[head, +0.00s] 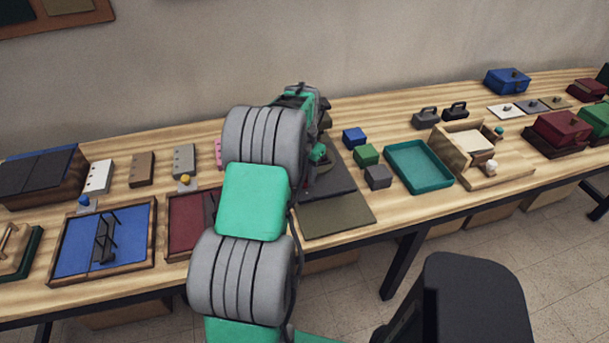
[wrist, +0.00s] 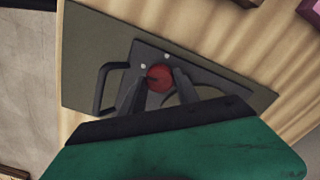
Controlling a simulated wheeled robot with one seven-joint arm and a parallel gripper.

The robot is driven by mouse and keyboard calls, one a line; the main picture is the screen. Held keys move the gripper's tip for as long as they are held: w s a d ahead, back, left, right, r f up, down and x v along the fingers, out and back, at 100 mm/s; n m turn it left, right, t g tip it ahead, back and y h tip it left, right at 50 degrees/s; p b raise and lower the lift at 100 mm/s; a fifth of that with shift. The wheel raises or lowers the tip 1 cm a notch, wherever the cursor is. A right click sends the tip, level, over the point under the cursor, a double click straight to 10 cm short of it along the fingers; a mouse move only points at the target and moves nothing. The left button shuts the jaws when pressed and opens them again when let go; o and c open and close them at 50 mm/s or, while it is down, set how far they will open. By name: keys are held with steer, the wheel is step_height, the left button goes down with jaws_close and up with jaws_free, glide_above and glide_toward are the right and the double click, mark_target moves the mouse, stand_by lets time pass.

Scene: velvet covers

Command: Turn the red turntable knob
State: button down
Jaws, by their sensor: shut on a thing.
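The red turntable knob (wrist: 160,78) shows in the wrist view as a round red disc on a dark plate. My gripper (wrist: 158,84) reaches it from below in that view, with one dark finger on each side, shut on the knob. The dark turntable plate (wrist: 210,73) lies over a flat olive board (wrist: 85,40) on the wooden table. In the head view my arm hides the knob and most of the gripper (head: 300,100). The right part of the dark plate (head: 332,182) shows beside the arm.
Small blue (head: 354,138), green (head: 366,155) and grey (head: 378,177) blocks stand just right of the plate. A teal tray (head: 447,182) lies farther right. A red framed tray (head: 187,225) is close on the left of my arm. A black handle (wrist: 108,88) stands left of the knob.

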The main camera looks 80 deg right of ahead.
mark_target(305, 177)
stand_by(0.3)
steer(key=c, duration=0.9)
jaws_free()
step_height(305, 177, up, 8)
steer(key=shift+f+b, duration=0.1)
steer(key=shift+b, duration=0.35)
